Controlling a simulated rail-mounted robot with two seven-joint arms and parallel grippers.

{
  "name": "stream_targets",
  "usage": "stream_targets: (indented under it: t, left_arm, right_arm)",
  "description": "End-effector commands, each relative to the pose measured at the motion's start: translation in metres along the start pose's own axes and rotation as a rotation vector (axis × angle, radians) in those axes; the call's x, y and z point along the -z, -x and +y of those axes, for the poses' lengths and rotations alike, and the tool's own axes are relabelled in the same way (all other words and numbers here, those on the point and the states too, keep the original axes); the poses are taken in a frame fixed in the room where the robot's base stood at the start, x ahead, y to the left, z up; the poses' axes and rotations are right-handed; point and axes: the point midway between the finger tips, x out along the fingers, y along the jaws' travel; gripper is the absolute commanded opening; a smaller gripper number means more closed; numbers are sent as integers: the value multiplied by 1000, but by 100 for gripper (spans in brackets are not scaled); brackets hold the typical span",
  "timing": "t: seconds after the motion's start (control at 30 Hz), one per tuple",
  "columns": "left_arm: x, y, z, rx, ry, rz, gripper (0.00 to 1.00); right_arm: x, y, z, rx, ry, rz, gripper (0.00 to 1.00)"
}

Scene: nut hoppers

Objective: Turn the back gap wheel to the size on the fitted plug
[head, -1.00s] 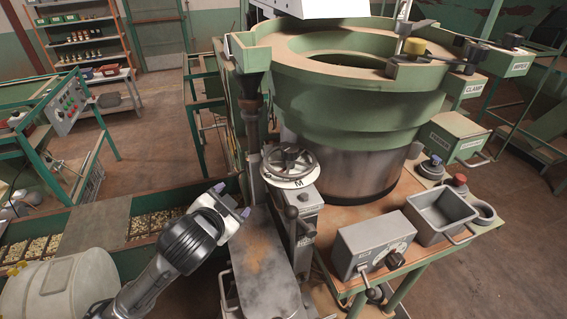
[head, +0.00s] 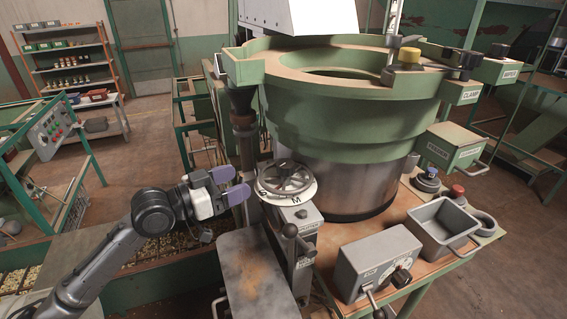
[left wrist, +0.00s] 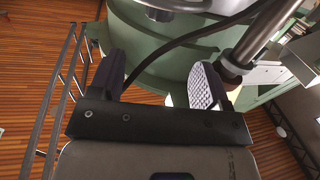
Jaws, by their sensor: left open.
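A grey spoked handwheel (head: 285,176) sits on a white dial (head: 300,197) marked with letters; an M at the front and an S at the left are readable. It is the only such wheel I can make out. My left gripper (head: 240,183) is open and empty just left of the wheel, its purple-padded fingers pointing at it and apart from it. In the left wrist view the fingers (left wrist: 160,82) are spread with nothing between them. I cannot make out the fitted plug or its size. My right gripper is not in view.
A large green bowl hopper (head: 345,115) stands behind the wheel, with a vertical pipe (head: 246,150) close by. A grey control box (head: 378,262) and an open metal bin (head: 442,226) sit on the bench to the right.

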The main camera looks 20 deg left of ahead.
Motion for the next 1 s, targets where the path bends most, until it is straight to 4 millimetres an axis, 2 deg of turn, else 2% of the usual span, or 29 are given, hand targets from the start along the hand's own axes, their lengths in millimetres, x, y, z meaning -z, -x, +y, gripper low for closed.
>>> stream_targets:
  t: [0.17, 0.6, 0.8, 1.0]
  left_arm:
    - [5, -22, 1, -1, -3, 8, 71]
    - [4, -101, 0, 0, -4, 6, 71]
    - [3, -123, 0, 1, -6, 4, 71]
    - [2, -133, 1, 0, -7, 4, 71]
  right_arm:
    - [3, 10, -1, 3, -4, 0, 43]
    - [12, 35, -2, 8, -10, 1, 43]
    - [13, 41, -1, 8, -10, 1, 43]
    - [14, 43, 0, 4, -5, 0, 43]
